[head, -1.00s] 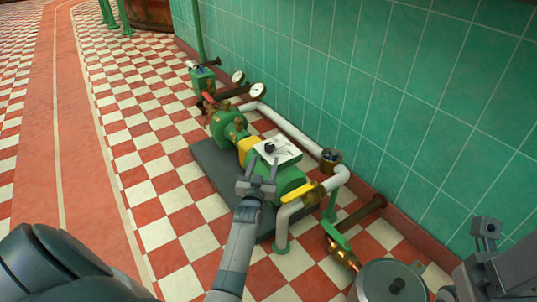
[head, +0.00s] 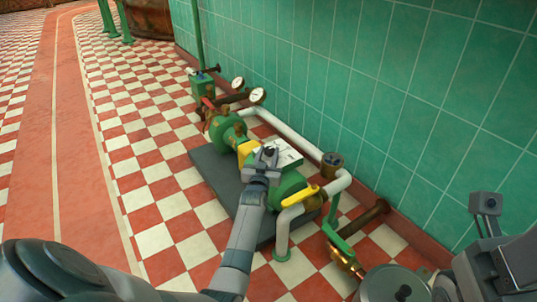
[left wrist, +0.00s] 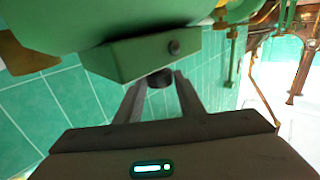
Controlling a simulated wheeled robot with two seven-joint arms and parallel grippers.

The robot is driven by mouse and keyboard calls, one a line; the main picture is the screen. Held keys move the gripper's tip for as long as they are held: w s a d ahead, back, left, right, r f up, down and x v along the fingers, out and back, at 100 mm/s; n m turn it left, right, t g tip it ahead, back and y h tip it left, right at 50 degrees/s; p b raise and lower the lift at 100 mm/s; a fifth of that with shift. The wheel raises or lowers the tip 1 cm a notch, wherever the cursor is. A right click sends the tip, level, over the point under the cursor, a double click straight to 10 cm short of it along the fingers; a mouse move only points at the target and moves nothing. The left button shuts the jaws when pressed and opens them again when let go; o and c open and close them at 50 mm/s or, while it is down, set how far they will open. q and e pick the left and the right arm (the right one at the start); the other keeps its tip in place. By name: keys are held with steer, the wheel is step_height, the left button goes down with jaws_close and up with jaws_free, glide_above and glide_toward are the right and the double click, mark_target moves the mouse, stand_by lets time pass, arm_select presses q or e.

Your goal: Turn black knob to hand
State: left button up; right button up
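The black knob (head: 270,151) stands on the white-topped panel (head: 287,156) of the green pump assembly. In the head view my left gripper (head: 264,160) is at the panel and partly covers the knob. In the left wrist view the black knob (left wrist: 160,78) sits between the two fingertips of my left gripper (left wrist: 158,84), below a green box (left wrist: 140,58). The fingers are apart, one on each side of the knob; I cannot tell whether they touch it. Part of my right arm shows at the lower right; its fingers do not show.
Two gauges (head: 258,95) are farther back. The green tiled wall (head: 400,110) stands behind. The checkered floor (head: 150,190) left of the assembly is clear.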

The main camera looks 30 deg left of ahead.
arm_select(q)
steer(key=c, duration=0.5)
